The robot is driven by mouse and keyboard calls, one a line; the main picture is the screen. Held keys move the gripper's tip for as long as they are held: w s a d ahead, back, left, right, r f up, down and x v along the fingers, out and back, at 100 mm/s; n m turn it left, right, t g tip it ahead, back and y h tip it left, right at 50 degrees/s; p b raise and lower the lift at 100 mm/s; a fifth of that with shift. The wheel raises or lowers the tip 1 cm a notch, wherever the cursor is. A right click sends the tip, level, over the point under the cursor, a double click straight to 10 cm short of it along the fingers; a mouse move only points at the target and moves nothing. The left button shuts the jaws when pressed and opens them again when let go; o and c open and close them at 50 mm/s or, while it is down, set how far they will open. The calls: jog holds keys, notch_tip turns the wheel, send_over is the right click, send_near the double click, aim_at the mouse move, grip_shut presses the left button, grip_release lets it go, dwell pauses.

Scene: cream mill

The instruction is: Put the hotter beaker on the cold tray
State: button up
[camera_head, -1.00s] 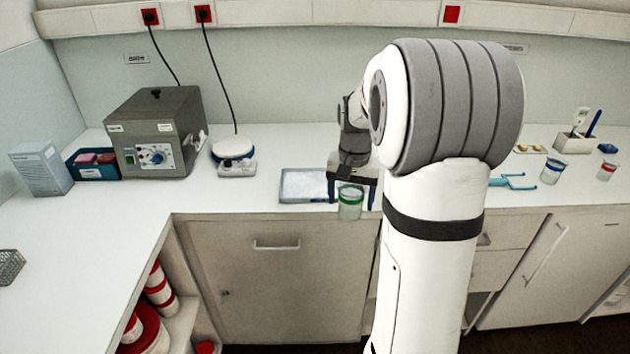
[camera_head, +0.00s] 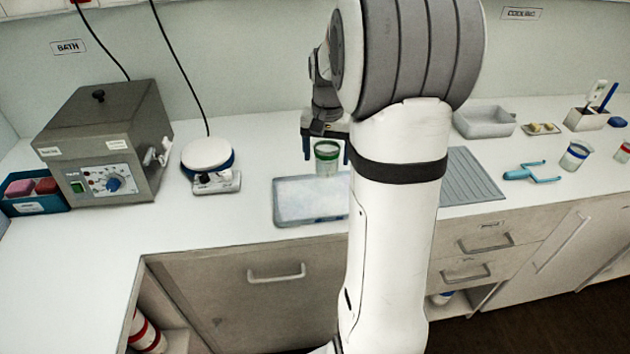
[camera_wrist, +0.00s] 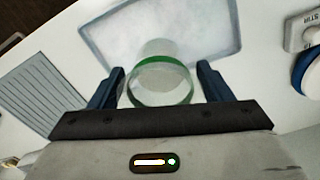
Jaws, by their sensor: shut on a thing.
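My gripper (camera_head: 326,150) is shut on a clear beaker with a green band (camera_head: 327,165), which hangs upright between its two dark fingers. The wrist view shows the green-banded beaker (camera_wrist: 160,84) between the fingertips (camera_wrist: 160,90). The pale, frosty tray with a blue-grey rim (camera_head: 300,208) lies on the counter. In the head view the beaker's base overlaps the tray's back edge; its height above the tray is hard to tell. A blue-banded beaker (camera_head: 575,156) and a red-banded beaker (camera_head: 623,153) stand far right. My arm hides the tray's right end.
A hotplate stirrer (camera_head: 208,160) stands left of the tray, with a grey bath (camera_head: 105,140) beyond it. A grey ridged mat (camera_head: 470,178) lies to the right. A blue forked tool (camera_head: 530,172) and a grey basin (camera_head: 484,122) are farther right. The front counter at left is bare.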

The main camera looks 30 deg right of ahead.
aim_at(325, 169)
notch_tip(325, 169, down, 5)
jog(key=shift+w+a, duration=0.1)
jog(key=shift+a, duration=0.05)
jog(key=shift+a+f+p, duration=0.1)
jog(key=shift+f+p, duration=0.2)
jog(key=shift+f, duration=1.35)
jog(key=shift+f, duration=0.1)
jog(key=o, duration=1)
jog(key=shift+o, duration=0.2)
